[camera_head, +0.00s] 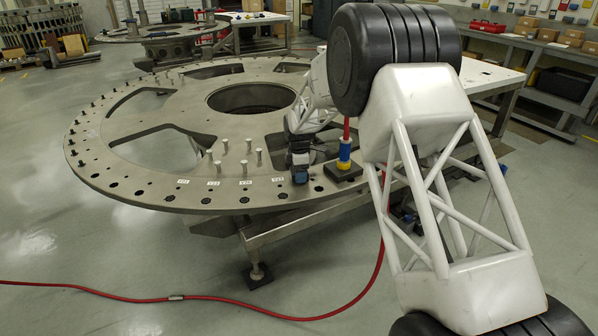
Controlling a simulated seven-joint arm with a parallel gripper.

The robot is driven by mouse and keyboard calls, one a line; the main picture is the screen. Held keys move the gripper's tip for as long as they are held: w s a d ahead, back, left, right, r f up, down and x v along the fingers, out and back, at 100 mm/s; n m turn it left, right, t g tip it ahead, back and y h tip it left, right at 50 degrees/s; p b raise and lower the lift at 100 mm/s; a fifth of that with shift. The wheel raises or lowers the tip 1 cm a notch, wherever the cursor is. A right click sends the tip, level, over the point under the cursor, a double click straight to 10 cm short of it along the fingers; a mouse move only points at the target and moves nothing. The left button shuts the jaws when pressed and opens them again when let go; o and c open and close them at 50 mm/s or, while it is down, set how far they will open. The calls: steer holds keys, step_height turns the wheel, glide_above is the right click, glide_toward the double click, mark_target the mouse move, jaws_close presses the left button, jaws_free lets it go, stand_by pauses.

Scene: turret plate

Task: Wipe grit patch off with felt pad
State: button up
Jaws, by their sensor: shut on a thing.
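My gripper (300,168) is at the near right rim of the large grey turret plate (150,185). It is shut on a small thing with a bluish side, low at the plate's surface. This seems to be the felt pad, but it is too small and covered to be sure. I cannot tell whether it touches the plate. I cannot make out the grit patch; it may be hidden by the gripper or too faint.
A dark block with a blue and yellow fitting (344,158) and red hose stands close right of my gripper. Several upright pins (247,155) and white labels (216,183) are to the left. The plate has bolt holes and large cutouts.

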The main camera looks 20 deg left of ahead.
mark_target(324, 175)
steer(key=shift+f, duration=0.5)
steer(key=shift+w+d, duration=0.1)
stand_by(0.3)
steer(key=shift+w+d+r, duration=0.1)
steer(key=shift+w+d, duration=0.35)
steer(key=shift+d, duration=0.2)
steer(key=shift+w+d, duration=0.45)
steer(key=shift+d, duration=0.15)
steer(key=shift+w+d, duration=1)
steer(key=shift+d, duration=0.3)
steer(key=shift+d, duration=0.1)
steer(key=shift+w+d, duration=1.05)
steer(key=shift+d, duration=0.25)
steer(key=shift+s+a, duration=0.55)
steer(key=shift+a, duration=0.15)
steer(key=shift+s+a, duration=0.5)
steer(key=shift+a, duration=0.2)
